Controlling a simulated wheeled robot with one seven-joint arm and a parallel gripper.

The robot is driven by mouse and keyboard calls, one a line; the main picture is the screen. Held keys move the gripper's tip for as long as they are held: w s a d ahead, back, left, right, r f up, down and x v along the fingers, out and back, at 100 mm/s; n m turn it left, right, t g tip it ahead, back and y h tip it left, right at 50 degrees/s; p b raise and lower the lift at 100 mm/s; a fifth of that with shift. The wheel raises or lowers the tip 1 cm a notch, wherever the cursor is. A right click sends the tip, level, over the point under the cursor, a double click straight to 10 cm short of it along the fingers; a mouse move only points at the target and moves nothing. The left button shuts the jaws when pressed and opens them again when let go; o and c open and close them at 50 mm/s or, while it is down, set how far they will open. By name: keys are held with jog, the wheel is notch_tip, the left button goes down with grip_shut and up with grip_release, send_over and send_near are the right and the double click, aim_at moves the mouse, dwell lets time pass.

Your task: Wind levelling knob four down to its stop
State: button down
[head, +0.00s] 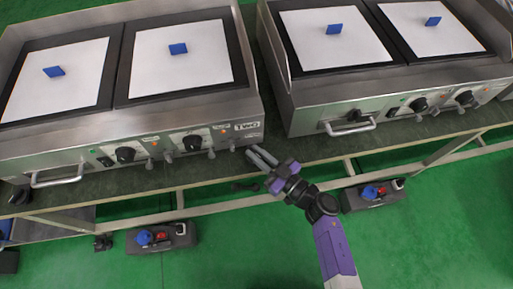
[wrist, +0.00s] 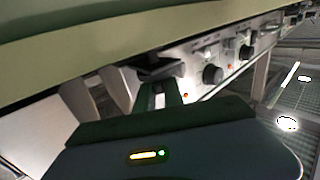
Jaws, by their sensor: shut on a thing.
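The left griddle (head: 183,108) stands on the bench, with small grey levelling knobs along its lower front edge, such as one knob (head: 211,153). My gripper (head: 254,153) reaches in from the lower right, its pale fingers at the griddle's front right corner, just below the maker's label (head: 247,126). It is shut on a levelling knob there, which the fingers mostly hide in the head view. I read no number on it. In the wrist view, the dark gripper body (wrist: 170,150) fills the bottom, and the contact at the fingertips is not clear.
A second griddle (head: 400,95) stands to the right across a narrow gap. Round black control knobs (head: 192,142) and a front handle (head: 57,177) project from the panels. The bench's front rail (head: 130,212) runs below my gripper. Pedal-like boxes (head: 162,237) sit on the green floor.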

jog(key=shift+w+d+f+n+g+y, duration=0.1)
jog(key=shift+n+g+y, duration=0.3)
jog(key=shift+g, duration=0.15)
jog(key=shift+w+d+n+g+y, duration=0.1)
jog(key=shift+n+g+y, duration=0.25)
jog(key=shift+g, duration=0.2)
jog(key=n+g+y+b, duration=0.1)
jog(key=n+g+b, duration=0.1)
jog(key=g, duration=0.1)
jog(key=shift+f+n+g+y+b, duration=0.2)
jog(key=shift+n+g+y+b, duration=0.1)
jog(key=shift+n+y+b, duration=0.05)
jog(key=n+g+b, duration=0.2)
jog(key=g, duration=0.1)
jog(key=shift+a+y, duration=0.1)
jog(key=shift+y, duration=0.2)
jog(key=shift+r+n+g+b, duration=0.1)
jog(key=shift+n+g+b, duration=0.4)
jog(key=shift+g+b, duration=0.25)
jog(key=shift+r+g, duration=0.1)
jog(key=shift+g, duration=0.25)
jog(key=c, duration=1.4)
grip_release()
jog(key=shift+a, duration=0.1)
jog(key=shift+c, duration=0.2)
